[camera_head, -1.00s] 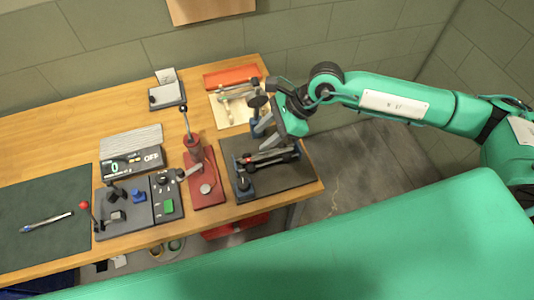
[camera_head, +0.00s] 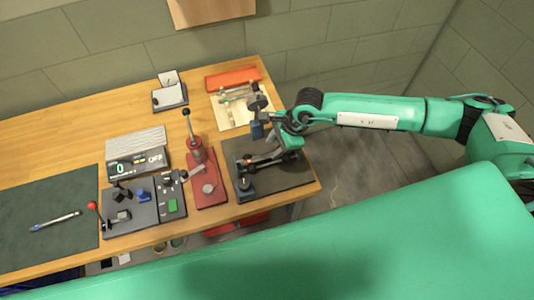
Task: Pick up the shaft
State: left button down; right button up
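A slim grey rod with reddish parts (camera_head: 255,160), which may be the shaft, lies across a stand on the dark board (camera_head: 284,179) at the table's right end. My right gripper (camera_head: 275,152) is right over its right part and hides some of it. I cannot tell whether the fingers touch it or how far apart they are. A thin silver and blue pen-like stick (camera_head: 56,221) lies on the dark green mat (camera_head: 30,246) at the left. My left gripper is not in view.
A red lever press (camera_head: 206,187) stands left of the board. Control boxes (camera_head: 130,206) and a grey display unit (camera_head: 137,164) are farther left. A red tray (camera_head: 233,78) and a pale board with tools (camera_head: 229,117) lie behind. The back left tabletop is clear.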

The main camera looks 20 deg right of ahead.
aim_at(267, 155)
jog(key=p+x, duration=0.2)
jog(key=x, duration=0.1)
jog(key=shift+f, duration=0.45)
jog(key=shift+w+a+f, duration=0.1)
jog(key=shift+f, duration=0.25)
grip_shut()
